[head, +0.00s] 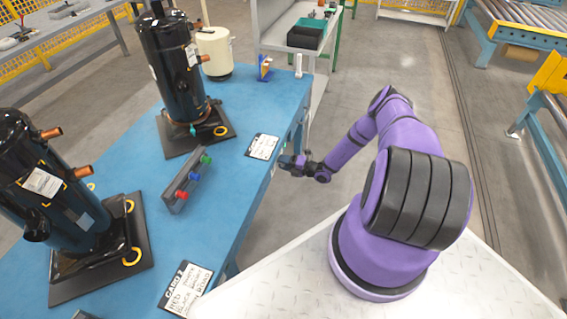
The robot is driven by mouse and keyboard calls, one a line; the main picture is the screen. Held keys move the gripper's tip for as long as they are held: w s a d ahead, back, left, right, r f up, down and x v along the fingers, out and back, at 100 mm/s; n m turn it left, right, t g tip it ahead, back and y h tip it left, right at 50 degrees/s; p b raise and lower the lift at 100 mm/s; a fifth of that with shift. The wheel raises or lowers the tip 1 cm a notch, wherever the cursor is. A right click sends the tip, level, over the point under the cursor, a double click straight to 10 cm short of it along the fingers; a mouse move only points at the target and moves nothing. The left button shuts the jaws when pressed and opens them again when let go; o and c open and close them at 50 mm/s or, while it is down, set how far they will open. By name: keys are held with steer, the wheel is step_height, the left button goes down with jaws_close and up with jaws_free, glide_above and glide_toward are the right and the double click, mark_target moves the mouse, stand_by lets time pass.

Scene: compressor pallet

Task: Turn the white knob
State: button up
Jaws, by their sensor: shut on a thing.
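My gripper (284,161) is at the blue table's right edge, beside a white card (262,146) with black writing. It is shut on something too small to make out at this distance. I cannot make out a white knob for certain; the gripper may hide it. A dark bar (186,185) on the table carries a green knob (206,160), a blue knob (194,177) and a red knob (182,195). It lies left of my gripper, apart from it.
Two black compressors (172,65) (70,205) stand on dark plates on the blue table (230,190). A cream tank (215,54), a small white cylinder (298,66) and a handwritten card (187,288) are also there.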

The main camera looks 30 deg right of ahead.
steer(key=shift+d+m, duration=0.1)
steer(key=shift+m, duration=0.4)
steer(key=o, duration=0.9)
steer(key=shift+s, duration=0.1)
steer(key=v, duration=1)
steer(key=shift+s+d, duration=0.25)
